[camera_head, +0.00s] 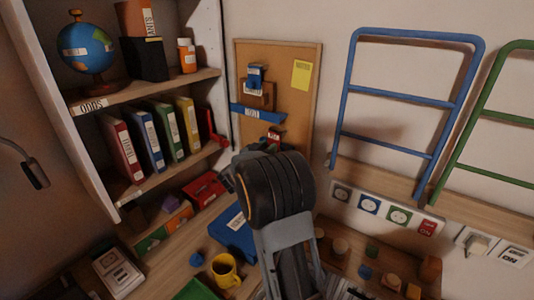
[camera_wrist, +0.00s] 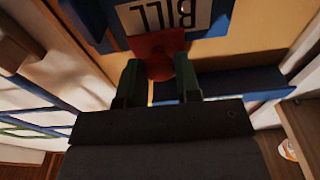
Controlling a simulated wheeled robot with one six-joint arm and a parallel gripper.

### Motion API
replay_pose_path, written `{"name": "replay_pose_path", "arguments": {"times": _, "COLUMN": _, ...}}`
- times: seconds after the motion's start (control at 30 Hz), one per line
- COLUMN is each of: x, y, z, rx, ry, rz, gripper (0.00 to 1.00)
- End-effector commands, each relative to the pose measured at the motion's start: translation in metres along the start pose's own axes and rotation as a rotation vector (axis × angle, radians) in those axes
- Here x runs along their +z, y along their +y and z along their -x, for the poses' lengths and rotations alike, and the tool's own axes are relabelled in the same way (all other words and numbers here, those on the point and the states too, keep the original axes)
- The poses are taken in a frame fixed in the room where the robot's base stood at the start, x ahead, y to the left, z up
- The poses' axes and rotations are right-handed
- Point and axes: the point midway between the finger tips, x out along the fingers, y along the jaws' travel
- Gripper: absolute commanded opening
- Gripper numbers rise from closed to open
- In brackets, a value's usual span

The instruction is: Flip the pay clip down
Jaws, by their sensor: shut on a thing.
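My gripper (camera_wrist: 159,75) is shut on a red clip (camera_wrist: 157,58), with one finger at each side of it. Beyond the clip in the wrist view is a blue piece (camera_wrist: 118,42) with a white label reading BILL upside down. In the head view the red clip (camera_head: 274,134) shows on the lower part of the corkboard (camera_head: 237,75), just above my wrist. I cannot read a pay label in either view.
A blue bar (camera_head: 257,113) crosses the corkboard above the clip. A blue clip (camera_head: 255,78) and a yellow note (camera_head: 301,74) are higher up. The shelf (camera_head: 150,87) stands at left. A yellow mug (camera_head: 226,270) and several blocks are on the desk below.

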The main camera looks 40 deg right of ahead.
Motion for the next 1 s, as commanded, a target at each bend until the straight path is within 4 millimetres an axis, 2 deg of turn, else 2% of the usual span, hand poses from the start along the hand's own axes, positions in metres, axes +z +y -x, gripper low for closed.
{"name": "replay_pose_path", "arguments": {"times": 0.03, "x": 0.0103, "y": 0.0, "z": -0.0009, "rx": 0.001, "ry": 0.033, "rz": -0.002, "gripper": 0.07}}
{"name": "replay_pose_path", "arguments": {"times": 0.23, "x": 0.0091, "y": -0.0001, "z": -0.0045, "rx": 0.001, "ry": 0.121, "rz": -0.003, "gripper": 0.08}}
{"name": "replay_pose_path", "arguments": {"times": 0.6, "x": 0.0053, "y": 0.0001, "z": -0.0057, "rx": 0.001, "ry": 0.137, "rz": -0.002, "gripper": 0.07}}
{"name": "replay_pose_path", "arguments": {"times": 0.63, "x": 0.0054, "y": 0.0, "z": -0.0057, "rx": 0.001, "ry": 0.137, "rz": -0.002, "gripper": 0.32}}
{"name": "replay_pose_path", "arguments": {"times": 0.87, "x": 0.0054, "y": -0.0001, "z": -0.0055, "rx": 0.0, "ry": 0.136, "rz": -0.002, "gripper": 0.54}}
{"name": "replay_pose_path", "arguments": {"times": 1.0, "x": 0.0054, "y": -0.0001, "z": -0.0053, "rx": 0.0, "ry": 0.136, "rz": -0.002, "gripper": 0.55}}
